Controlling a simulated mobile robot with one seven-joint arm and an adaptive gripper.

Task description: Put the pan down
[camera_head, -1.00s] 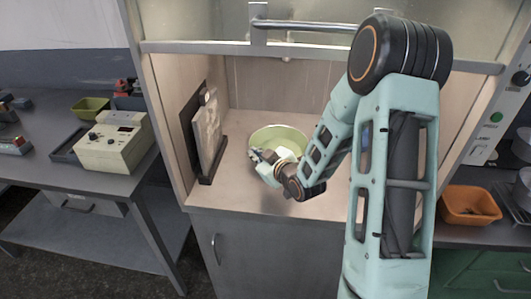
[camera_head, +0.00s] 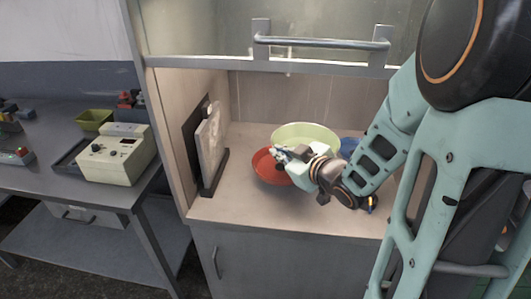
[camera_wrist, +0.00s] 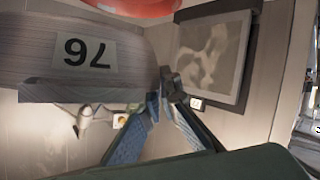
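A red-orange pan (camera_head: 263,172) shows in the cabinet bay, at the left front of a light green bowl-shaped pan (camera_head: 296,129). My gripper (camera_head: 281,156) is over the right part of the red pan and hides some of it. In the wrist view, a red-orange curved surface (camera_wrist: 135,6) shows at the top edge. My gripper's fingers (camera_wrist: 160,92) converge there, with a small dark piece at the tips. I cannot tell whether that piece is a fingertip or something held, nor whether the red pan rests on the surface.
A blue object (camera_head: 348,145) is right of the green pan, partly hidden by my arm. A dark-framed panel (camera_head: 210,145) stands at the bay's left. A raised sash with a bar handle (camera_head: 320,42) hangs above. The front-left bay floor (camera_head: 235,205) is clear.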

